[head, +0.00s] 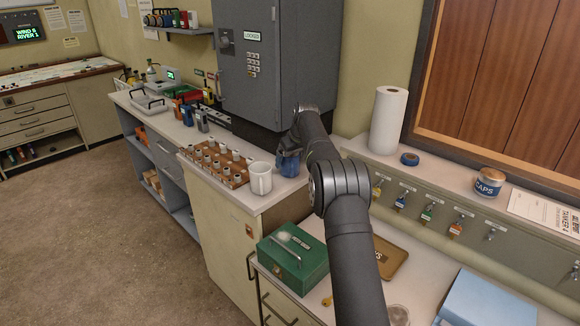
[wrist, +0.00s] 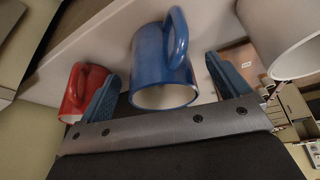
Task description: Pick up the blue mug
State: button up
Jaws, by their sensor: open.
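The blue mug (wrist: 160,67) is in the middle of the wrist view, its open rim toward the camera and its handle at the upper right. My gripper (wrist: 162,68) is open, with one blue finger on each side of the mug. Gaps show between the fingers and the mug wall, so it is not clamped. In the head view the blue mug (head: 289,167) is on the counter under my gripper (head: 293,150), just right of the white mug. My wrist and arm hide part of it, and the red mug does not show clearly there.
A red mug (wrist: 78,92) stands close beyond the left finger. A white mug (wrist: 285,38) is close beyond the right finger; it also shows in the head view (head: 260,179). A rack of small pieces (head: 217,163) and a grey cabinet (head: 248,60) are nearby.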

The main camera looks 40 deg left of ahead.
jog(key=x, duration=0.3)
jog(key=shift+f, duration=0.25)
jog(key=c, duration=1.2)
jog(key=shift+r, duration=0.1)
